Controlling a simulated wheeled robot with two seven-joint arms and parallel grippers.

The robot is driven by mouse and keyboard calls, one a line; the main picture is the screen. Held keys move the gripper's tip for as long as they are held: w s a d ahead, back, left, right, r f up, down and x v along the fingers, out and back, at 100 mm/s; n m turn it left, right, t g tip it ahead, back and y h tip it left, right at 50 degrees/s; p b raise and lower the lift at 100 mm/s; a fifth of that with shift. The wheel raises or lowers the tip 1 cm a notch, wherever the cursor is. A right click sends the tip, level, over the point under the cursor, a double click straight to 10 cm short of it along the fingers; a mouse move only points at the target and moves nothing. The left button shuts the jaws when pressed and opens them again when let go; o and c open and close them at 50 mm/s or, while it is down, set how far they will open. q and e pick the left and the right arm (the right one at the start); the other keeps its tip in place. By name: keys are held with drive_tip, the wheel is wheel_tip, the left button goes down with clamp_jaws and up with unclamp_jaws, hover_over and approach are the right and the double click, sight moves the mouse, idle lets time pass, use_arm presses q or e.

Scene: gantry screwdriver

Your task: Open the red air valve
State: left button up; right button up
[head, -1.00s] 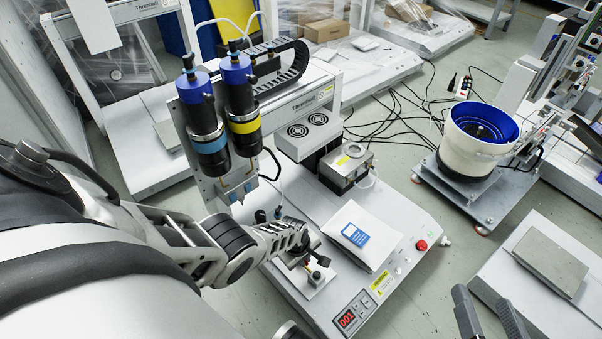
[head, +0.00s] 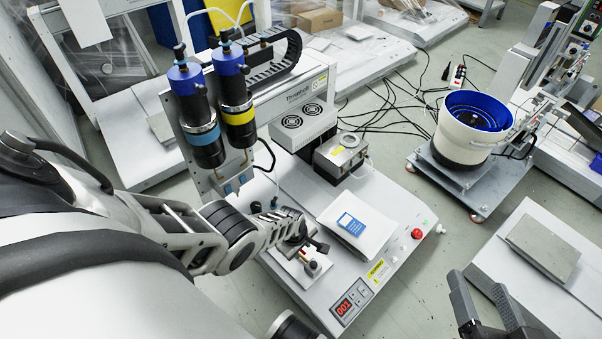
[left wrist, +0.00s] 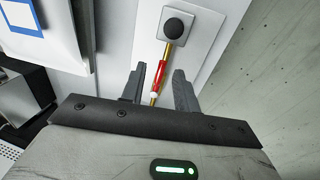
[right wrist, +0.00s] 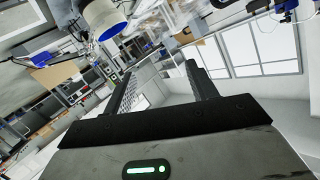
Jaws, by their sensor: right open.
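The red air valve shows in the left wrist view as a slim red lever (left wrist: 160,76) with brass-coloured and white parts, running down from a square grey block with a round black knob (left wrist: 174,27). In the head view a small red part of the valve (head: 312,266) shows on a light plate at the machine's front left. My left gripper (left wrist: 161,88) is open, with its fingers on either side of the lever; I cannot tell whether either touches it. My right gripper (head: 486,304) is open and empty at the lower right, away from the valve; it also shows in the right wrist view (right wrist: 163,82).
The white machine base (head: 395,225) carries a bag with a blue label (head: 350,222), a red button (head: 416,233) and a red display (head: 344,307). Two screwdriver units (head: 205,115) stand behind my left gripper. A blue-lined bowl feeder (head: 465,140) stands right.

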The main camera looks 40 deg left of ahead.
use_arm(q)
drive_tip(key=shift+r, duration=0.2)
drive_tip(key=shift+s+r+p, duration=0.1)
drive_tip(key=shift+r+p, duration=0.4)
drive_tip(key=shift+p, duration=0.3)
use_arm(e)
wheel_tip(320, 180, down, 4)
drive_tip(key=d+g+h+p, duration=0.3)
drive_tip(key=g+p, duration=0.1)
drive_tip(key=p, duration=0.4)
use_arm(q)
wheel_tip(320, 180, up, 14)
drive_tip(key=s+p, duration=0.3)
drive_tip(key=p, duration=0.3)
drive_tip(key=shift+a+p, duration=0.25)
drive_tip(key=shift+p, duration=0.15)
use_arm(e)
wheel_tip(320, 180, up, 11)
drive_tip(key=s+d+t, duration=0.2)
drive_tip(key=shift+d+h, duration=0.3)
use_arm(q)
drive_tip(key=shift+r, duration=0.15)
